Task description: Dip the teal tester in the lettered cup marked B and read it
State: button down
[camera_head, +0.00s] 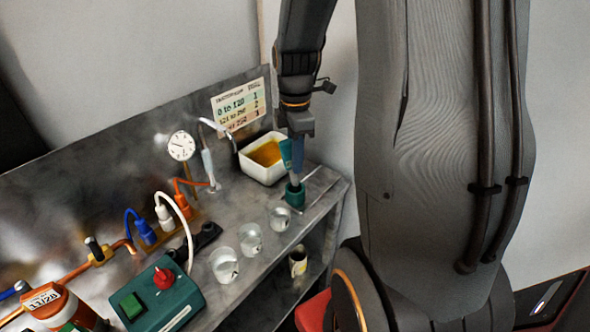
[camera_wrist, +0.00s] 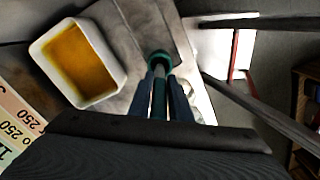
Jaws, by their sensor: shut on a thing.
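My gripper (camera_head: 295,180) points down over the right end of the bench, its blue fingers shut on the teal tester (camera_head: 285,152). In the wrist view, the tester (camera_wrist: 159,98) runs between the fingers (camera_wrist: 160,75). The tester's lower end meets a dark teal round holder (camera_head: 295,195); I cannot tell whether it is seated inside or just above. Three clear cups stand in a row along the bench front: near the holder (camera_head: 280,217), in the middle (camera_head: 250,239) and farther left (camera_head: 223,265). Their dark marks are too small to read, so I cannot tell which is B.
A white tub of amber liquid (camera_head: 246,168) stands behind the holder. A chart (camera_head: 240,107) hangs on the back panel near a dial gauge (camera_head: 182,146). Hoses, a teal control box (camera_head: 160,297) and an orange container (camera_head: 50,305) fill the left. Another cup (camera_head: 298,262) sits on the lower shelf.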

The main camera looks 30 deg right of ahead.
notch_tip(320, 180, up, 5)
jog(key=shift+f+b, duration=0.1)
jog(key=shift+b, duration=0.25)
notch_tip(320, 180, up, 7)
jog(key=p, duration=0.6)
dwell(0.3)
